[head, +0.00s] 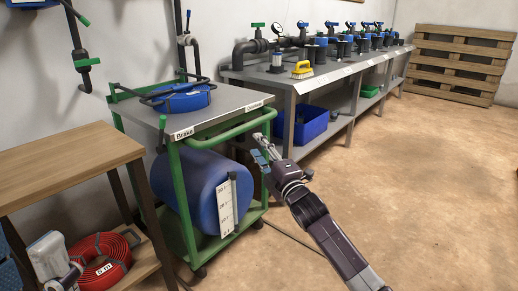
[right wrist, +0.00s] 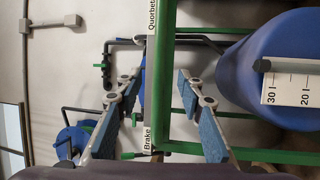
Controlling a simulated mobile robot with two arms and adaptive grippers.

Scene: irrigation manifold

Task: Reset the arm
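My right gripper (head: 260,149) is in front of the right end of the green cart (head: 172,180), just below its push handle (head: 225,132). In the right wrist view my gripper (right wrist: 157,88) has its two blue-padded fingers spread well apart. The cart's green frame (right wrist: 163,70) shows beyond the gap, and nothing is gripped. I cannot tell whether a fingertip touches the cart. My right arm reaches in from the lower right.
The cart carries a blue drum (head: 190,185) with a scale and a blue coil (head: 182,98) on top. A wooden table (head: 62,165) stands left, a red hose (head: 100,262) below it. A bench (head: 270,78) with valves runs along the wall. Open floor (head: 430,160) lies right.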

